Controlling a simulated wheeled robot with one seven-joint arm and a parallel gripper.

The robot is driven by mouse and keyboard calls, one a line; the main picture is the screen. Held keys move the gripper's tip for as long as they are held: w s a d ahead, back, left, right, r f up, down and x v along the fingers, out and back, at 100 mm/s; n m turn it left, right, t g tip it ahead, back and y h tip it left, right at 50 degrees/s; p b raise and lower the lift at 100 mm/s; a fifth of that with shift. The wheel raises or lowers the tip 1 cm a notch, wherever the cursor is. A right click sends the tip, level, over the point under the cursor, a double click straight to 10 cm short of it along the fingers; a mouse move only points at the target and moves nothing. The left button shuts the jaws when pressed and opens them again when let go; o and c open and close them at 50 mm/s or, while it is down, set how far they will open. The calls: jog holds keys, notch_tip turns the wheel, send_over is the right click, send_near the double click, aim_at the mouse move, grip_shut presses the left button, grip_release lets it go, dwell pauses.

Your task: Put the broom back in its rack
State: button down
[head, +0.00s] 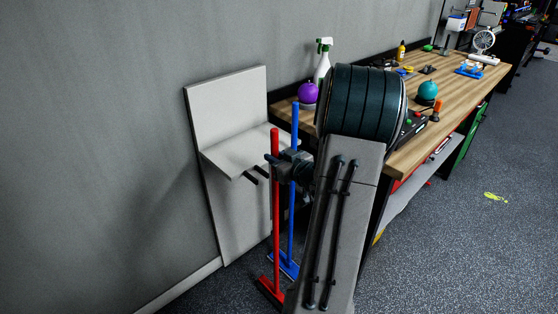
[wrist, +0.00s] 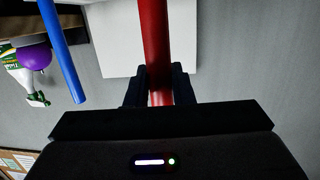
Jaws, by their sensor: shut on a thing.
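A red broom (head: 276,205) stands upright, its head low near the floor. My gripper (head: 273,159) is shut on its handle, below the handle's top end. In the wrist view the red handle (wrist: 154,40) runs between the two fingers (wrist: 160,88). A blue broom (head: 294,135) stands upright just behind and to the right of the red one; its handle (wrist: 63,50) also shows in the wrist view. The pale rack (head: 226,100) is a wall panel with a shelf and dark prongs beneath, left of the red broom. The red broom stands apart from the panel's shelf prongs.
A wooden workbench (head: 450,103) is on the right, with a spray bottle (head: 323,62), a purple ball (head: 308,93), a teal ball (head: 428,90) and tools. My arm covers its near corner. The grey wall is at left; open floor (head: 480,230) lies at right.

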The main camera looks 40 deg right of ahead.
jog(key=w+b, duration=0.1)
jog(key=w, duration=0.8)
jog(key=shift+w+a, duration=0.35)
dwell(0.7)
jog(key=shift+f, duration=0.1)
jog(key=shift+f+b, duration=0.4)
jog(key=shift+b, duration=0.15)
jog(key=c, duration=1.2)
grip_release()
jog(key=shift+o, duration=0.2)
jog(key=shift+f, duration=0.1)
jog(key=s+r, duration=0.2)
jog(key=s, duration=1.1)
jog(key=shift+s+r, duration=0.15)
jog(key=shift+s, duration=0.2)
jog(key=shift+a+r, duration=0.1)
